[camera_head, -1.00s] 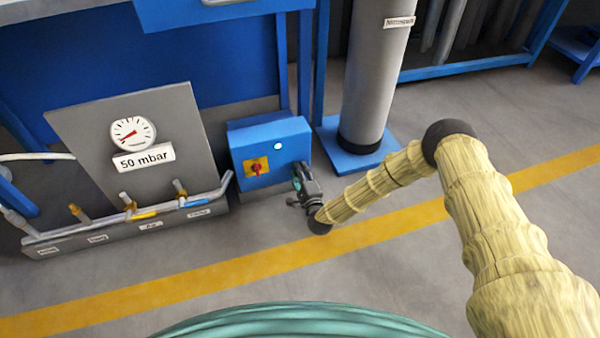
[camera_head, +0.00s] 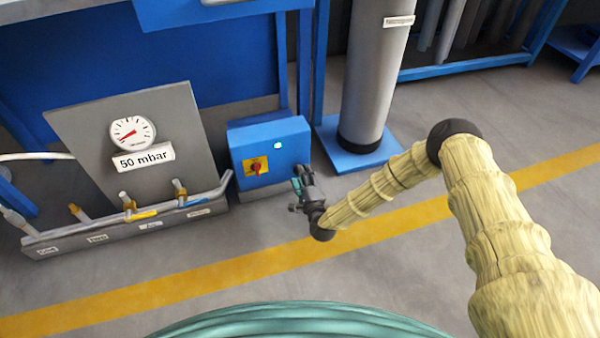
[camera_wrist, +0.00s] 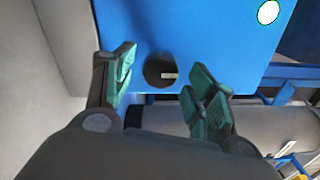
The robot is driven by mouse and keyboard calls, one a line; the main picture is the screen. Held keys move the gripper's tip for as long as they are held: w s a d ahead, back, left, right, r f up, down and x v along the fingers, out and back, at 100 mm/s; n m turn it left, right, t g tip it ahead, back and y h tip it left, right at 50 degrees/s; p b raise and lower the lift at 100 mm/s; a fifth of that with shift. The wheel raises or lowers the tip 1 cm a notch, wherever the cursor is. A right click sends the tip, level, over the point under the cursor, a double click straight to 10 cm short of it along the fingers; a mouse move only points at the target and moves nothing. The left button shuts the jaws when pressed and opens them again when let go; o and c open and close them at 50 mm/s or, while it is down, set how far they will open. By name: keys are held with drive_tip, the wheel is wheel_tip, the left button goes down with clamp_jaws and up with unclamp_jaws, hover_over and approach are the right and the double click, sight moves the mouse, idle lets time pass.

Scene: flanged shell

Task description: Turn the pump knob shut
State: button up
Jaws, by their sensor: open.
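The pump knob (camera_wrist: 154,71) is a round dark knob with a pale pointer mark, on a blue face of the pump box (camera_wrist: 205,40). In the wrist view its pointer lies nearly level, toward the right. My gripper (camera_head: 297,186) is at the lower right of the blue box in the head view, where I cannot make out this knob. In the wrist view my open gripper (camera_wrist: 163,80) has its green-padded fingers on either side of the knob, with visible gaps. I cannot tell how far the fingertips are from the face.
A red rotary switch on a yellow plate (camera_head: 255,167) and a lit lamp (camera_head: 278,145) are on the box. A gauge panel (camera_head: 95,120) reading "50 mbar" and a valve manifold (camera_head: 130,222) stand left. A grey cylinder (camera_head: 370,80) stands behind right.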

drive_tip(key=v, duration=0.9)
drive_tip(key=shift+s, duration=0.15)
drive_tip(key=s+d+f+n+g+p, duration=0.1)
drive_tip(key=s+f+n+g+p, duration=0.1)
drive_tip(key=s+n+g, duration=0.5)
drive_tip(key=s+d+f+n+g+p, duration=0.1)
drive_tip(key=s+f+n+g, duration=0.15)
drive_tip(key=s, duration=0.95)
drive_tip(key=s+d+r+n+g+h+p, duration=0.25)
drive_tip(key=s+d+r+n+g, duration=0.2)
drive_tip(key=s+d, duration=0.55)
drive_tip(key=s+d+r+n+g+h+p, duration=0.1)
drive_tip(key=s+d+r+n+g+h, duration=0.3)
drive_tip(key=s+d, duration=0.6)
wheel_tip(320, 180, up, 38)
drive_tip(key=s+a+p, duration=0.2)
drive_tip(key=p, duration=3.5)
drive_tip(key=shift+a+m+t+y, duration=0.25)
drive_tip(key=shift+m+t+y, duration=0.15)
drive_tip(key=shift+y, duration=0.05)
drive_tip(key=shift+f, duration=0.1)
drive_tip(key=shift+c, duration=0.3)
